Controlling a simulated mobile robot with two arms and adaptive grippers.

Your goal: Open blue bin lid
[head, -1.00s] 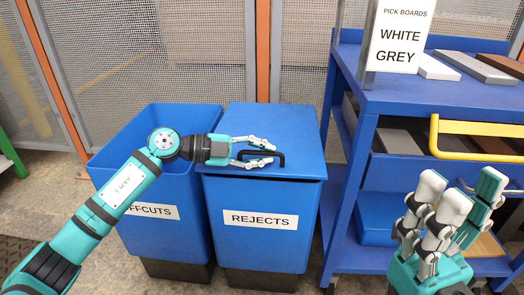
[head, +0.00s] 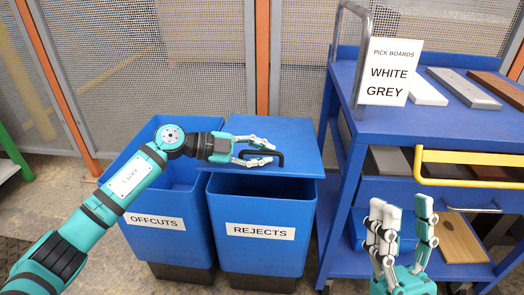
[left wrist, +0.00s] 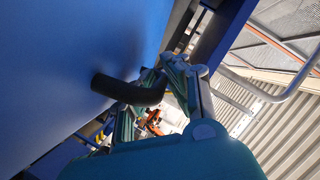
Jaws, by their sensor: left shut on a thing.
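The blue REJECTS bin (head: 262,255) stands in the middle of the head view. Its blue lid (head: 292,132) is tilted partly up at the front, and a dark gap into the bin shows beneath it. My left gripper (head: 272,152) is shut on the lid's black handle (head: 281,160). In the left wrist view the bent black handle (left wrist: 125,92) runs from the blue lid surface (left wrist: 75,65) to between the fingers. My right gripper (head: 401,218) is open and empty in front of the blue cart.
The open blue OFFCUTS bin (head: 160,248) stands close on the left. A mesh fence (head: 180,60) stands behind the bins.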

